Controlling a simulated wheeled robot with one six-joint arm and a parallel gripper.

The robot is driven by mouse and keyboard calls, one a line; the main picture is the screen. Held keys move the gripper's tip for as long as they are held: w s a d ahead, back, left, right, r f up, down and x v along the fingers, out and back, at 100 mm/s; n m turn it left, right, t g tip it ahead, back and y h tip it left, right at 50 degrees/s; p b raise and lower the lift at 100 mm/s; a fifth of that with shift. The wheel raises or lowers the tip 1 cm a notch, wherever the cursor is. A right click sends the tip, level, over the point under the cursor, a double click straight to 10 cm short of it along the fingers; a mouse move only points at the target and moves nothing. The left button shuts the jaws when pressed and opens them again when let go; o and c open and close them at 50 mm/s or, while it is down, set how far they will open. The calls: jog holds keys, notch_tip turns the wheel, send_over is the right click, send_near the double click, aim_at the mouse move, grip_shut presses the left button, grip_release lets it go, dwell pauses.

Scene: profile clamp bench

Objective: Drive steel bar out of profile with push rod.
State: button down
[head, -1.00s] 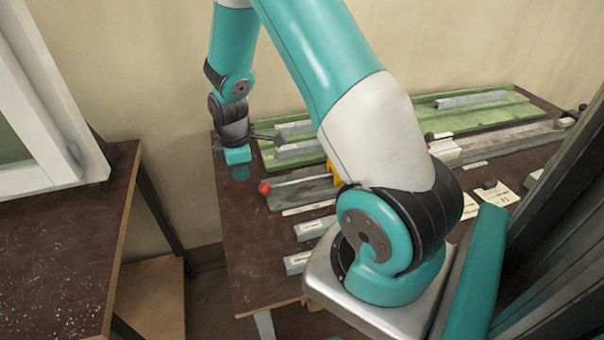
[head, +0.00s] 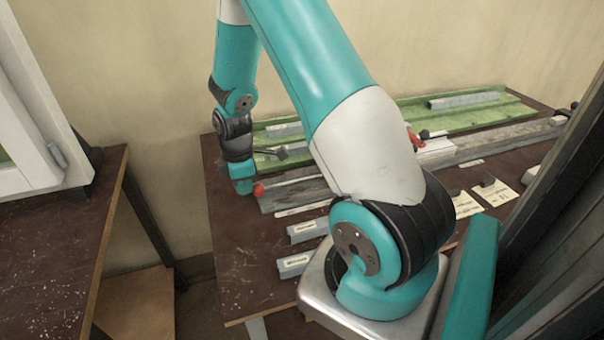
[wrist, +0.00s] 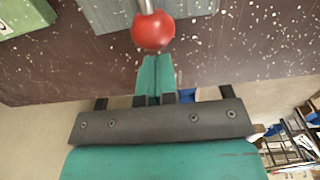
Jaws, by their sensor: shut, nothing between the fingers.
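The push rod's red ball knob (head: 258,190) is at the near left end of a grey channel bed (head: 300,192) on the bench. It also shows in the wrist view (wrist: 153,32), with a short piece of metal rod behind it. My gripper (head: 244,186) is just left of the knob, at about its height. In the wrist view my gripper (wrist: 155,62) is shut and empty, its fingertips pointing at the knob; I cannot tell whether they touch. My arm hides the middle of the bed. I cannot make out the steel bar or the profile around it.
A green tray (head: 515,110) at the back holds grey profile pieces (head: 465,99). Two labelled profile pieces (head: 302,230) lie at the front left. A white block (head: 436,150) and paper cards (head: 497,192) are further right. A second table (head: 60,240) stands left, across a gap.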

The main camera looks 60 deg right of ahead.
jog(key=shift+s+d, duration=1)
jog(key=shift+d, duration=0.3)
jog(key=shift+s+d, duration=0.95)
jog(key=shift+d, duration=0.35)
jog(key=shift+s+d, duration=1)
jog(key=shift+d, duration=0.3)
jog(key=shift+s+d, duration=0.35)
jog(key=shift+d, duration=0.1)
jog(key=shift+w+a, duration=0.5)
jog(key=shift+a, duration=0.1)
jog(key=shift+r, duration=0.1)
notch_tip(320, 180, up, 7)
jog(key=p, duration=0.6)
jog(key=shift+a, duration=0.1)
